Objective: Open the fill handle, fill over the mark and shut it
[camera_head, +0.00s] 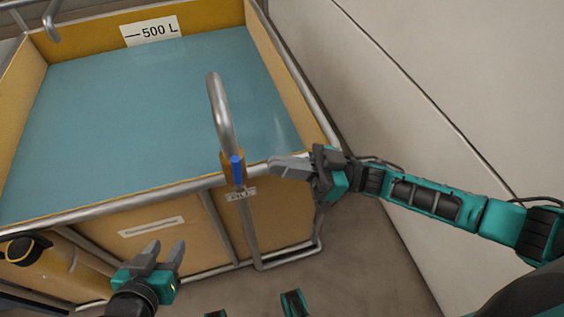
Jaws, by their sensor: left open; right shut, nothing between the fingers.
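An orange tank (18,86) framed by grey metal tubes holds blue-green water (150,110). A white sign with a dash and "500 L" (152,31) is on its back wall; the water surface lies below it. A curved grey spout (218,110) rises at the front rim and bends over the tank. A blue fill handle (237,169) is on the valve at its base, above a small label (240,195) that looks like "FILL". My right gripper (273,168) is shut and empty, just right of the handle, apart from it. My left gripper (166,254) is open and empty, low before the tank's front.
A yellow cylinder with a black-ringed end (25,248) is at the lower left by the tank. A pale wall (430,60) stands to the right. The floor (350,270) in front of the tank's right corner is clear.

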